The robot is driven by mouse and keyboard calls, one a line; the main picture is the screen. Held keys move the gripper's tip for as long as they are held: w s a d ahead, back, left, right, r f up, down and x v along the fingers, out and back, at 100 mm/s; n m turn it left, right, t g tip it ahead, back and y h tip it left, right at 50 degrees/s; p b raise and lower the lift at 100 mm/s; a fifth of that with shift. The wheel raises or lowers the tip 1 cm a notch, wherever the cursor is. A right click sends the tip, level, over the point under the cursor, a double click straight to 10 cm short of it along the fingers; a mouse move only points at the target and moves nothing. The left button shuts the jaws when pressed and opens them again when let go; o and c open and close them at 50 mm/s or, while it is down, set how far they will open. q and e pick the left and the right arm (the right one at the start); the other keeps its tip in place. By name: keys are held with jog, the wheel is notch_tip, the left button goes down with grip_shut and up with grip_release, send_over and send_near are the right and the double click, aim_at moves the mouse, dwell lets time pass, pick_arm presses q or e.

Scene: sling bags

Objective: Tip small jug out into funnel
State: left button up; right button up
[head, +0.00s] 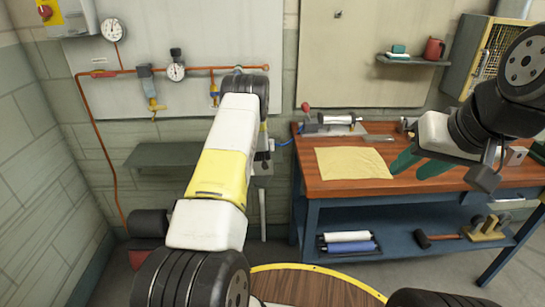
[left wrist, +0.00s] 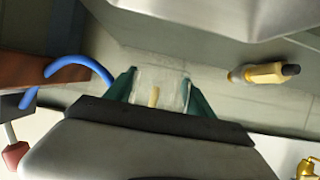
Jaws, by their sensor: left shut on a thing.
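In the left wrist view, my left gripper (left wrist: 160,92) has its green fingers on both sides of a small clear vessel (left wrist: 172,77), which looks like the small jug. Something yellowish shows in or through it. The gripper's dark body hides its lower part. In the head view my own left arm covers most of that gripper and the jug. I cannot make out the funnel for sure; a pale upright post stands just beyond my left arm. My right gripper (head: 406,174) is open and empty, its green fingers apart above the workbench by the yellow cloth.
The wooden workbench (head: 311,187) carries a yellow cloth (head: 350,163) and a clamped device (head: 335,122). A grey wall shelf (head: 160,155) is left of my left arm, under copper pipes with gauges (head: 176,72). A round wooden top (head: 310,287) is at the bottom. A blue hose (left wrist: 75,72) curves near the jug.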

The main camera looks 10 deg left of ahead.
pick_arm(q)
jog(key=shift+r, duration=1.5)
